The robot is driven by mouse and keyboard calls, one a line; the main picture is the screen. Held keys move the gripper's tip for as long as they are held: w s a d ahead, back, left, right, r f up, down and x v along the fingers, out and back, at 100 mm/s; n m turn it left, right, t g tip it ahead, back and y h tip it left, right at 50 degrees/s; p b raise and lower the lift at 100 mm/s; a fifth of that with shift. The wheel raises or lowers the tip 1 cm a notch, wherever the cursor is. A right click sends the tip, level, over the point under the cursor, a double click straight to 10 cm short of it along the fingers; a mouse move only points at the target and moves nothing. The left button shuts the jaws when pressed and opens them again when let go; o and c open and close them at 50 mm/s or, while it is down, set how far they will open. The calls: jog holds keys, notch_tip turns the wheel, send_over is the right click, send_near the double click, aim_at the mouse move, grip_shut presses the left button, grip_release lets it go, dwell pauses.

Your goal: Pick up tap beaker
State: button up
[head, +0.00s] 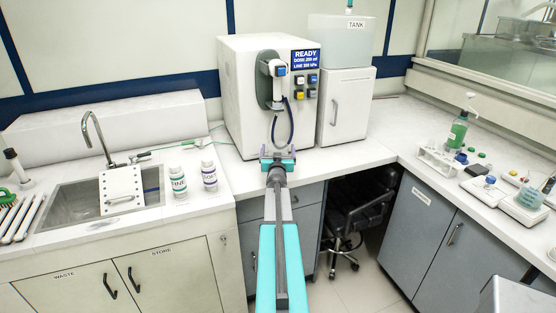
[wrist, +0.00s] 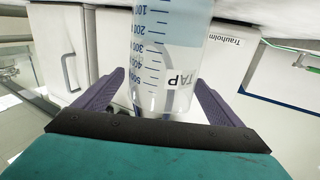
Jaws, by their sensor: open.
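The tap beaker (wrist: 150,75) is clear, with blue graduation marks and a white TAP label. In the wrist view it appears upside down and stands between the two purple fingers of my gripper (wrist: 160,82). The fingers are open, one on each side of it; I cannot tell whether either touches the glass. In the head view my gripper (head: 277,161) is at the front of the white dispenser machine (head: 245,105), below its nozzle. I cannot make out the beaker clearly there, behind my gripper.
Two white bottles (head: 178,184) (head: 209,176) stand on the counter left of my arm, beside the sink (head: 75,203). A white cabinet with a tank (head: 342,42) on top stands right of the machine. A pump bottle (head: 458,132) and small labware are on the right counter.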

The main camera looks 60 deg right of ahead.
jog(key=shift+w+d, duration=0.1)
jog(key=shift+d, duration=0.1)
dwell(0.5)
jog(key=c, duration=1.9)
jog(key=shift+c, duration=0.2)
jog(key=shift+r, duration=0.15)
